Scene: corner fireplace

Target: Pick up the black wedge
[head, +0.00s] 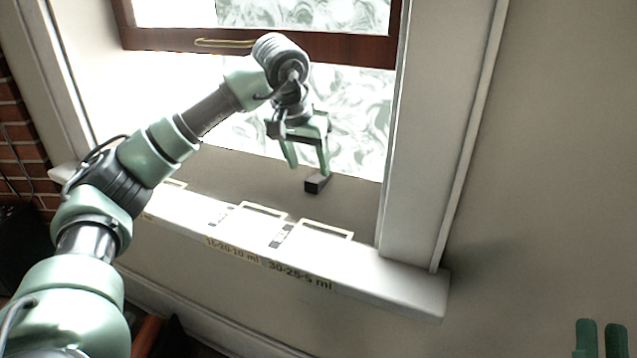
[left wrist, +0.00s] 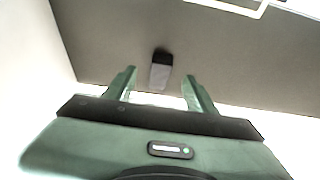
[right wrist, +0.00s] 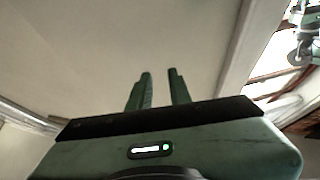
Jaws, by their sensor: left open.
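The black wedge (head: 317,183) is a small dark block lying on the grey window ledge, close to the glass. In the left wrist view the wedge (left wrist: 161,72) shows a dark end and a lighter grey face. My left gripper (head: 308,168) is open and points down just above the wedge. In the left wrist view its fingertips (left wrist: 161,75) lie on either side of the wedge, with gaps on both sides. I cannot tell whether the tips are down at its height. My right gripper (head: 601,322) is far off at the lower right, its fingers slightly apart and empty.
The white sill front (head: 378,282) carries pale rectangular frames (head: 326,230) and printed labels. The window sash (head: 340,46) with a brass handle (head: 224,43) is above. A white post (head: 428,130) stands right of the ledge. The ledge around the wedge is clear.

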